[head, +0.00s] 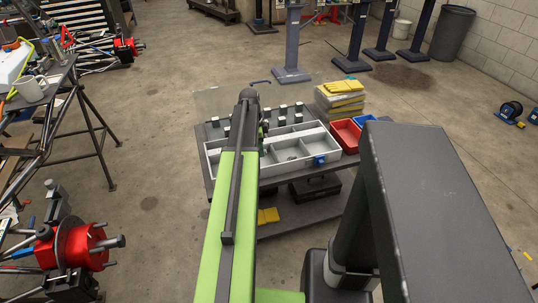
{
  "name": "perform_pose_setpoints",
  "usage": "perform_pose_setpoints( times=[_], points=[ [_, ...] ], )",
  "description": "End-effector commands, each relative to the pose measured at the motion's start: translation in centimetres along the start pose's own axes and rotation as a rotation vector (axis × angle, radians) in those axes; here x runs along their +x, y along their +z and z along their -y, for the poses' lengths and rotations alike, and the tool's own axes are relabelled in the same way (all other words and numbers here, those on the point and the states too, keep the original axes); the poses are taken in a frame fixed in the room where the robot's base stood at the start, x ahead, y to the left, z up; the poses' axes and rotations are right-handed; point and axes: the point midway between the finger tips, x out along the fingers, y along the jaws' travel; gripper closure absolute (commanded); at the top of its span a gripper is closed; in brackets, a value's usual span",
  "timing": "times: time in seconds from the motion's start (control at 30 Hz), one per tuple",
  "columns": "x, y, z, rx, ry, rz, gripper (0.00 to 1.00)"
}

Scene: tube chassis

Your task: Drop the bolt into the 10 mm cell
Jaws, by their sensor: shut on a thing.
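A pale grey divided tray (327,146) with several cells lies on a dark cart. I cannot read any size marking, so I cannot tell which cell is the 10 mm one. My arm runs over the left-middle of the tray and covers part of it. My gripper (263,133) shows only partly, small and dark, just right of the arm's far end and over the tray. It is shut, with the bolt in it hidden or too small to make out.
Small dark blocks (282,112) stand behind the tray. A blue piece (319,160) sits at its front wall. A red bin (346,134), a blue bin (364,120) and a stack of yellow-topped packs (341,98) are at the right. A black case (315,190) is below.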

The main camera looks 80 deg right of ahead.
Motion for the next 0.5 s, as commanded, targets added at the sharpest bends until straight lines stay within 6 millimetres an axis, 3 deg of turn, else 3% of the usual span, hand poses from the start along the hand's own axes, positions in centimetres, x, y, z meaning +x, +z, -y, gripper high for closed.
perform_pose_setpoints(
  times=[0.03,0.23,0.5],
  points=[
    [-0.05,-0.03,0.0,0.0,0.0,0.0,0.78],
    [-0.04,-0.05,-0.01,0.001,0.0,0.0,0.53],
    [-0.07,-0.08,0.0,0.001,0.0,0.0,0.53]
  ],
)
